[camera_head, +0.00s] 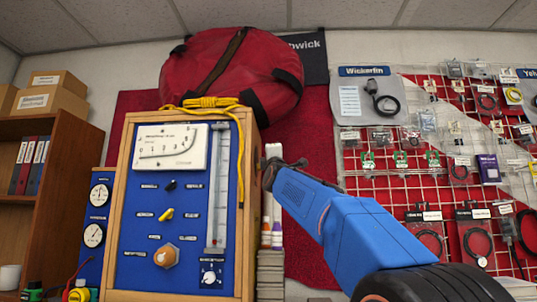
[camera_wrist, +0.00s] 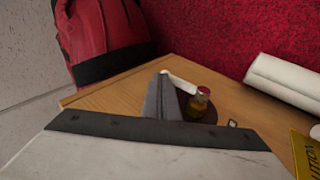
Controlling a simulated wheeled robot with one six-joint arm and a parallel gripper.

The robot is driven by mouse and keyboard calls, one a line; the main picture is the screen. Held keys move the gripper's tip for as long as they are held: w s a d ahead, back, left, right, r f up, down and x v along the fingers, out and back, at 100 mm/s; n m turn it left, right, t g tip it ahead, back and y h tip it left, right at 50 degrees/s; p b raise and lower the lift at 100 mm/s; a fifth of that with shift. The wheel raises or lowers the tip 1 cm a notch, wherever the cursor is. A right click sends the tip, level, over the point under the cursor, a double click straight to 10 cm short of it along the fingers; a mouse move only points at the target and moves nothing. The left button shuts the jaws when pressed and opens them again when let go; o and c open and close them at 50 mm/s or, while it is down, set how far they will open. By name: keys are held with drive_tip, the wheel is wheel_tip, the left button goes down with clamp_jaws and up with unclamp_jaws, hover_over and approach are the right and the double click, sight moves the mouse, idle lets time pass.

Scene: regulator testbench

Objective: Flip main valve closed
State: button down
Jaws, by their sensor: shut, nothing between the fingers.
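The testbench has a blue panel (camera_head: 137,205) in a wooden frame, at left of centre in the head view. On the panel are a small black knob (camera_head: 170,184), a yellow lever (camera_head: 166,214) set at a slant, a tan hexagonal knob (camera_head: 166,257) and a white-and-black knob (camera_head: 210,277). The labels are too small to read, so I cannot tell which one is the main valve. My gripper (camera_head: 270,172) is just right of the bench's right side, apart from the panel controls. In the wrist view its fingers (camera_wrist: 164,82) are shut and empty.
Yellow rope (camera_head: 208,103) and a red bag (camera_head: 232,75) are at the bench's top. A gauge (camera_head: 167,148) and a clear vertical tube (camera_head: 217,185) are on the panel. The wrist view shows a small red-capped bottle (camera_wrist: 199,100) and a white roll (camera_wrist: 285,82) near the fingers.

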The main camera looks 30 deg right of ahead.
drive_tip(key=shift+w+d+r, duration=0.1)
drive_tip(key=shift+w+r, duration=0.1)
drive_tip(key=shift+r, duration=0.05)
idle(0.5)
